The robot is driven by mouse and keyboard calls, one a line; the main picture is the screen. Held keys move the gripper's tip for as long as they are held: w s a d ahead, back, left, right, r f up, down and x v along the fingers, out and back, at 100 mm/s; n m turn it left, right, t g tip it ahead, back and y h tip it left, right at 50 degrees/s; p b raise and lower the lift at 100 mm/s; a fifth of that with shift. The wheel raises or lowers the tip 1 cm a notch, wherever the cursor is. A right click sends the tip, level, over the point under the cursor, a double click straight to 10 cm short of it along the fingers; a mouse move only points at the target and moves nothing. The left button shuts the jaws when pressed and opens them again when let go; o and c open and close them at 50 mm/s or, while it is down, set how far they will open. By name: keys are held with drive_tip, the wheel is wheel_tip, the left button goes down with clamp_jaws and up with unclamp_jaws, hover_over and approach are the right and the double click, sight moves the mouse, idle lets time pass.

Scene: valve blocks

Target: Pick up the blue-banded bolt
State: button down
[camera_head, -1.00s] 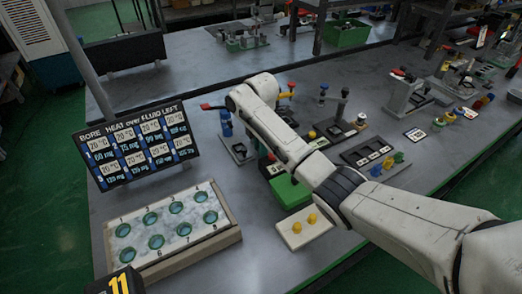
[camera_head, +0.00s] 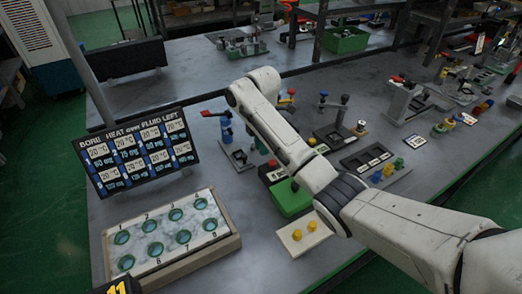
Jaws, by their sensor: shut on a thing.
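My arm (camera_head: 285,140) reaches from the lower right over the bench, with its bend (camera_head: 250,90) near the middle. My gripper is not visible; the arm hides it or it is out of sight. I cannot make out a bolt with a blue band for certain. A blue valve-like part with a red lever (camera_head: 215,113) stands left of the arm.
A framed tray with numbered round wells (camera_head: 165,230) lies front left, below a sign board (camera_head: 138,150). A green block (camera_head: 291,198) and a pale plate with two yellow knobs (camera_head: 304,236) sit beside the arm. Dark slotted trays (camera_head: 367,158) lie right of it.

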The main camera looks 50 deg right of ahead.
drive_tip(key=s+a+r+p, duration=0.4)
drive_tip(key=s+r+p, duration=0.5)
drive_tip(key=s+p, duration=0.3)
drive_tip(key=p, duration=0.3)
drive_tip(key=shift+s, duration=0.3)
drive_tip(key=shift+f, duration=0.1)
